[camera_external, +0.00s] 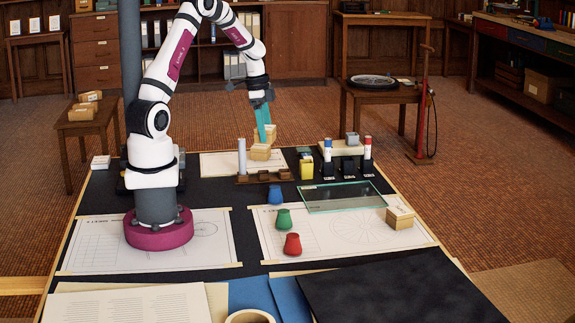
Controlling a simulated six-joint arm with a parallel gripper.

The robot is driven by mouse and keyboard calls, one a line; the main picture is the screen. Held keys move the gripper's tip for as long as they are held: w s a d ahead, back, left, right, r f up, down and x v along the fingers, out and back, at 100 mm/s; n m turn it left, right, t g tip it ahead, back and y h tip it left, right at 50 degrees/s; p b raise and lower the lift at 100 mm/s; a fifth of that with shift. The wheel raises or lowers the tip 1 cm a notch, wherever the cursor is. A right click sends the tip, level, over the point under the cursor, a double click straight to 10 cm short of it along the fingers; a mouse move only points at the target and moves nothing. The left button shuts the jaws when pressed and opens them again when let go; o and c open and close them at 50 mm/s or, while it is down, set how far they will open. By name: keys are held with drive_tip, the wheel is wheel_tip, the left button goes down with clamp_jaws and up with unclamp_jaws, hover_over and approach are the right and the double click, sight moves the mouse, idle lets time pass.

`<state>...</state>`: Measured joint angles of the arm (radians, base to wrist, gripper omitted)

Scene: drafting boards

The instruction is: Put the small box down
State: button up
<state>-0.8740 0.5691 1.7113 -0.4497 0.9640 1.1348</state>
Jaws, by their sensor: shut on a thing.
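My gripper (264,125), with teal fingers, points down over the far middle of the dark table. It is shut on a small tan box (271,131). A larger tan box (261,153) is directly below it in the picture, over the white sheet (222,163) at the back of the table. I cannot tell whether the small box touches the box below. Another tan box (399,218) sits on the front right drawing sheet (330,240).
A wooden rack (262,178) with a grey cylinder (242,157) stands in front of the back sheet. Blue (275,195), green (284,219) and red (292,244) pieces stand nearer. A glass tray (342,197), yellow container (307,170) and marker holders (348,166) are to the right.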

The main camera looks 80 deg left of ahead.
sight(226, 166)
drive_tip(key=s+a+n, duration=0.4)
drive_tip(key=s+a, duration=0.5)
drive_tip(key=s, duration=0.2)
drive_tip(key=shift+y, duration=0.4)
drive_tip(key=f, duration=1)
drive_tip(key=shift+s+a, duration=0.1)
drive_tip(key=shift+s, duration=0.25)
drive_tip(key=shift+f, duration=0.15)
drive_tip(key=o, duration=1.4)
